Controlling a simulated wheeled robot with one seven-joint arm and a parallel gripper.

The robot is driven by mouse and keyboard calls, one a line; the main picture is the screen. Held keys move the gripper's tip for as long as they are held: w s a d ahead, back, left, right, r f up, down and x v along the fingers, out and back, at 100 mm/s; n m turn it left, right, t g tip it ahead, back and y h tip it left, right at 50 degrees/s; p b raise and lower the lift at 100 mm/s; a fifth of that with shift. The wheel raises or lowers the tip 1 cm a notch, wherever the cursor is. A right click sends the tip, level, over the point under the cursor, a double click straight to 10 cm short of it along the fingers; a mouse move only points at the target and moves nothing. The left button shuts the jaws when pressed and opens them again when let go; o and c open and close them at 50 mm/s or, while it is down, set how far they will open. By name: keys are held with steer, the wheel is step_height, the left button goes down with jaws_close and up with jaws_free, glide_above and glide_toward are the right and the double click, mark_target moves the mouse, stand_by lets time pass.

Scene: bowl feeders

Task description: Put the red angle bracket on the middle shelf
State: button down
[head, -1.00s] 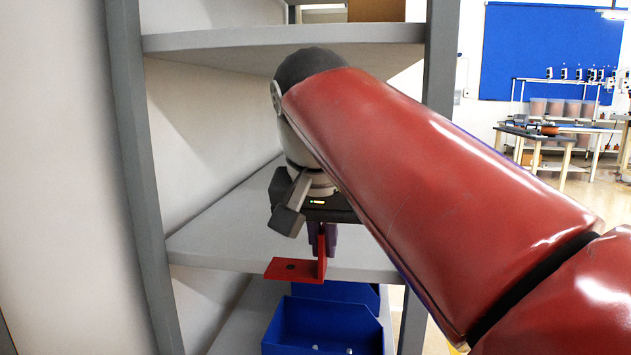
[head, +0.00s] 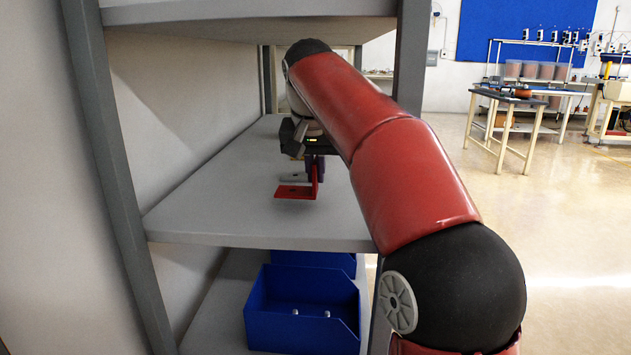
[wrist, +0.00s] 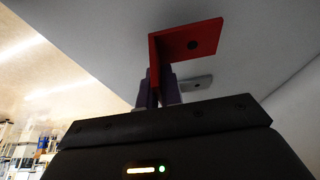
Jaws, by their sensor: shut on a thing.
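The red angle bracket (head: 297,192) is an L-shaped piece, one leg upright and one flat leg with a hole. My gripper (head: 317,170) points down and is shut on the upright leg. It holds the bracket over the middle shelf (head: 220,205), inside the shelf's front edge. I cannot tell whether the flat leg touches the shelf. In the wrist view the bracket (wrist: 192,42) shows between the purple fingers (wrist: 160,90), with the grey shelf surface (wrist: 100,35) beyond it.
A small light-grey piece (head: 292,179), also in the wrist view (wrist: 197,83), lies close behind the bracket. The upper shelf (head: 230,12) is overhead. Grey posts (head: 412,90) stand either side. A blue bin (head: 300,325) is below. The shelf's left part is bare.

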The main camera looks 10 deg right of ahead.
mark_target(314, 163)
step_height(314, 163, down, 3)
steer(key=shift+b, duration=0.3)
steer(key=c, duration=1.6)
jaws_free()
steer(key=shift+r, duration=0.1)
steer(key=p+v, duration=0.1)
steer(key=v, duration=0.4)
steer(key=shift+r, duration=0.2)
steer(key=s+a, duration=0.1)
steer(key=s, duration=0.2)
steer(key=s+a+b, duration=0.1)
steer(key=s, duration=0.3)
steer(key=s+a+b, duration=0.1)
steer(key=s+a, duration=0.1)
steer(key=s, duration=0.2)
steer(key=shift+s+f, duration=0.15)
steer(key=shift+f, duration=0.1)
steer(key=s+d+f+n, duration=0.1)
steer(key=s+f, duration=0.4)
steer(key=f, duration=0.3)
steer(key=s+d+f+n+y, duration=0.1)
steer(key=s+d+f, duration=0.1)
steer(key=s+f, duration=0.3)
steer(key=s+d+f+n+t, duration=0.1)
steer(key=s+f, duration=0.4)
steer(key=f, duration=0.7)
steer(key=shift+s+d+f+n+y, duration=0.2)
steer(key=shift+s+d+n+y, duration=0.1)
steer(key=shift+s+d+n, duration=0.15)
